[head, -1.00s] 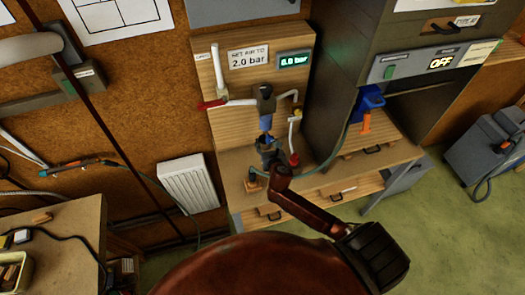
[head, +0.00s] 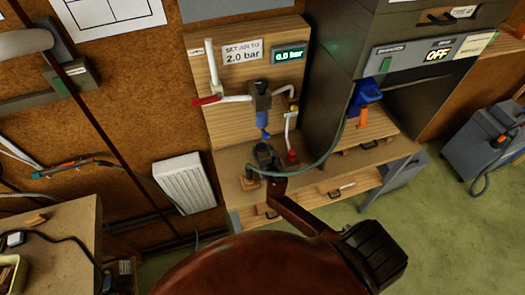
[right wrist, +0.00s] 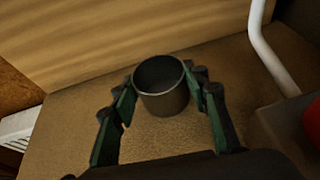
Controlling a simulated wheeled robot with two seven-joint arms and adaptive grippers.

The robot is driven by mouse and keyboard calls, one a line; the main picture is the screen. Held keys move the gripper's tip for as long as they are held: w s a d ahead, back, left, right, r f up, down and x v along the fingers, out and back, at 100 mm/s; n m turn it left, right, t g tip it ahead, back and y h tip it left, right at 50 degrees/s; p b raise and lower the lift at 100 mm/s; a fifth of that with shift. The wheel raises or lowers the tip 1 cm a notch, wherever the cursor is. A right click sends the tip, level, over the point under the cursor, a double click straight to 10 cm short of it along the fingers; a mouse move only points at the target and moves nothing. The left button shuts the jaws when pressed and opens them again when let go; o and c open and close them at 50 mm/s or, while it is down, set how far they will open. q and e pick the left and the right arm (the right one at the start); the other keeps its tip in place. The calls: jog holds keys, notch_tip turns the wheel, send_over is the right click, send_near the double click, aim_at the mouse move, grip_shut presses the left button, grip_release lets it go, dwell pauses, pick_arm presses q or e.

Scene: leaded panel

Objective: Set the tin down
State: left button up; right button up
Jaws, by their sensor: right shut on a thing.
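The tin (right wrist: 163,92) is a small dark grey, open-topped cylinder, upright between the fingers of my right gripper (right wrist: 160,92) in the right wrist view. The fingers are shut on its two sides. The tin looks empty inside. In the head view my right gripper (head: 264,158) is low over the wooden bench top (head: 232,164), under a blue-tipped air regulator (head: 262,105). The tin is too small and dark there to make out clearly. I cannot tell whether its base touches the bench top. My left gripper is not in view.
A wooden back panel holds pipes, a red-handled valve (head: 207,101) and a lit pressure display (head: 290,55). A red knob (head: 292,156) and pipe stand right of the gripper. A small wooden block (head: 249,183) is at the left front. A blue and orange tool (head: 364,110) sits farther right.

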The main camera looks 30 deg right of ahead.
jog(key=o, duration=1.2)
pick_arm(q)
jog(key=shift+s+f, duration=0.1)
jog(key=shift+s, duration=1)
pick_arm(e)
jog(key=shift+o, duration=0.2)
jog(key=shift+r, duration=0.15)
jog(key=shift+s+a+r, duration=0.1)
jog(key=shift+s, duration=0.2)
jog(key=v, duration=1)
jog(key=shift+s+r+p, duration=0.1)
jog(key=shift+s+p, duration=0.1)
jog(key=shift+p, duration=0.2)
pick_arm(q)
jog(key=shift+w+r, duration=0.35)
pick_arm(e)
jog(key=shift+s+a+r, duration=0.15)
jog(key=shift+s+r, duration=0.05)
jog(key=shift+s, duration=0.2)
